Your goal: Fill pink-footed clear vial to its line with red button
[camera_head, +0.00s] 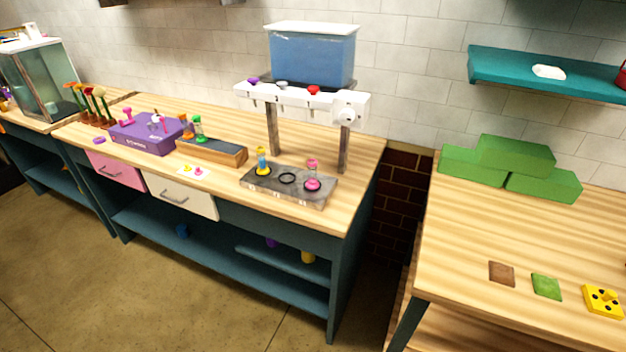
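The pink-footed clear vial (312,172) stands upright at the right place of a grey stone tray (283,199) on the wooden counter. Its fill line and any liquid are too small to make out. The red button (314,90) is the rightmost of three on the white dispenser bar (290,101), above the tray. A purple button (253,80) and a pale grey button (282,85) sit left of it. A blue water tank (312,57) rests on top of the dispenser. Neither of my grippers is in view.
A yellow-and-blue vial (262,162) stands at the tray's left place; the middle ring (288,178) is empty. A wooden block with colored pieces (212,152) and a purple box (147,136) stand to the left. Dispenser posts (344,148) rise behind the tray. Green blocks (515,165) sit on the right table.

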